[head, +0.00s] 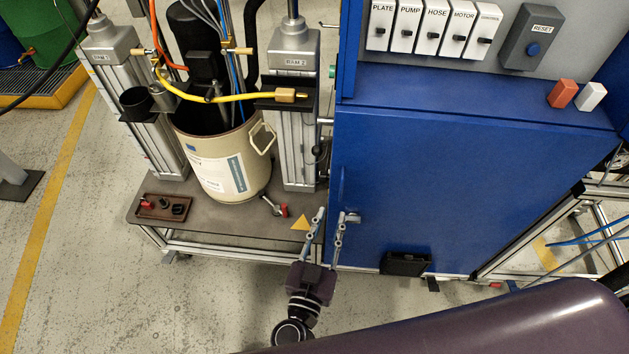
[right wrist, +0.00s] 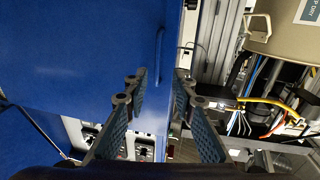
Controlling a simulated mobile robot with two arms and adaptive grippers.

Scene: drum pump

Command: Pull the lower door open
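The lower door (head: 440,190) is the wide blue front of the cabinet and appears shut. Its slim blue upright handle (head: 342,184) is near the door's left edge. In the right wrist view the door (right wrist: 75,70) fills the left half, and the handle (right wrist: 159,55) stands ahead of the fingers. My right gripper (head: 332,214) is open and empty, its fingertips close to the handle end of the door. In the right wrist view the handle lines up with the gap between the fingertips (right wrist: 158,88). Contact cannot be told. My left gripper is out of view.
Left of the cabinet stands a bench (head: 225,222) with a cream drum (head: 222,165) and metal rams. A black box (head: 405,263) sits low on the door. Labelled switches (head: 433,30) and a reset box (head: 534,38) are above. Floor in front of the bench is clear.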

